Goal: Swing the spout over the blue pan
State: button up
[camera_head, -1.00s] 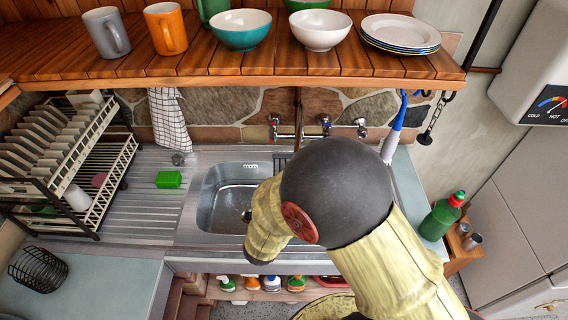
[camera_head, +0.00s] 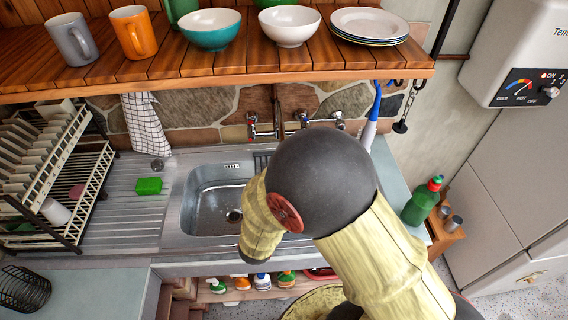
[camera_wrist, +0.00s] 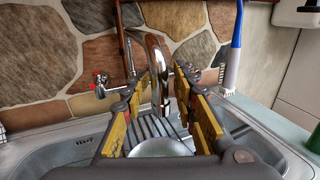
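The chrome spout (camera_wrist: 158,70) rises in a curve in the wrist view, in front of the stone wall. My gripper (camera_wrist: 164,88) is open, with one yellow-padded finger on each side of the spout; I cannot tell whether either touches it. In the head view the tap fitting (camera_head: 290,128) shows on the wall behind the sink (camera_head: 212,205); my arm hides the spout and gripper there. I cannot make out a blue pan. A pale round surface (camera_wrist: 162,147) shows low between the fingers, and I cannot tell what it is.
A wooden shelf (camera_head: 240,68) with mugs, bowls and plates overhangs the back. A blue-handled brush (camera_head: 371,120) hangs right of the tap. A dish rack (camera_head: 62,170) and green sponge (camera_head: 149,186) are left; a green bottle (camera_head: 421,202) is right.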

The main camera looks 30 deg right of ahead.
jog(key=shift+o, duration=0.3)
jog(key=v, duration=1.2)
dwell(0.6)
